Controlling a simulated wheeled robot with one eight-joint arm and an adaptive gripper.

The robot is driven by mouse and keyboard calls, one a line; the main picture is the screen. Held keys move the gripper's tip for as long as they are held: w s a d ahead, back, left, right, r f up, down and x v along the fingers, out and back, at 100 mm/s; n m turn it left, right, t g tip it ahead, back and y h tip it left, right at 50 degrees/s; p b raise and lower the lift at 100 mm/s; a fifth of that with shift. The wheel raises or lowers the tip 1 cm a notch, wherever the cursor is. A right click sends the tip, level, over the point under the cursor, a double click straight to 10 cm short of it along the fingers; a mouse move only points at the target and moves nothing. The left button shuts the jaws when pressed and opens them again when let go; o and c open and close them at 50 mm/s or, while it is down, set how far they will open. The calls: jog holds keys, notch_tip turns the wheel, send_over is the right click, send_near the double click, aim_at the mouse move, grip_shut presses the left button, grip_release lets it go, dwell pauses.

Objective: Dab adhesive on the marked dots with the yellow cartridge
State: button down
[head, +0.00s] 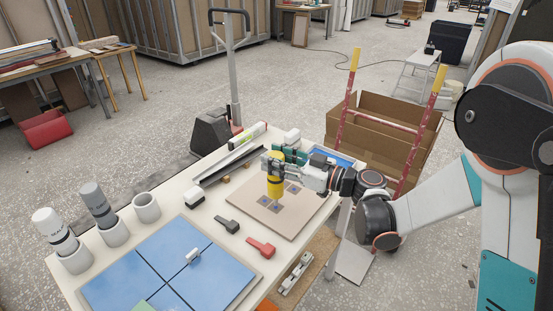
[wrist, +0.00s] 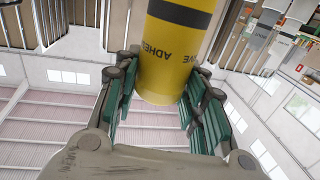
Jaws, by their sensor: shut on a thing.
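The yellow cartridge (head: 275,187) is upright, nose down, over a beige board (head: 257,215) on the table. My gripper (head: 271,164) is shut on its upper part. In the wrist view the cartridge (wrist: 168,70) shows a black band and upside-down "ADHESIVE" lettering between the green finger pads (wrist: 163,105). The board bears several small dark square patches (head: 276,208); the dots on them are too small to make out. The cartridge's lower end is just above or at the patches; I cannot tell whether it touches. Part of the board is hidden behind the cartridge.
A white cartridge (head: 52,226) and a grey cartridge (head: 98,200) stand in holders beside an empty holder (head: 146,208). A black clamp (head: 227,223) and a red clamp (head: 261,247) lie left of the board. A blue tiled panel (head: 205,262) fills the near table. A level (head: 245,139) lies behind.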

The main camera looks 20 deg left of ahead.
jog(key=shift+f+b, duration=0.45)
jog(key=shift+f, duration=0.1)
dwell(0.9)
jog(key=shift+r, duration=0.1)
jog(key=shift+r+p, duration=1.2)
jog(key=shift+r, duration=0.8)
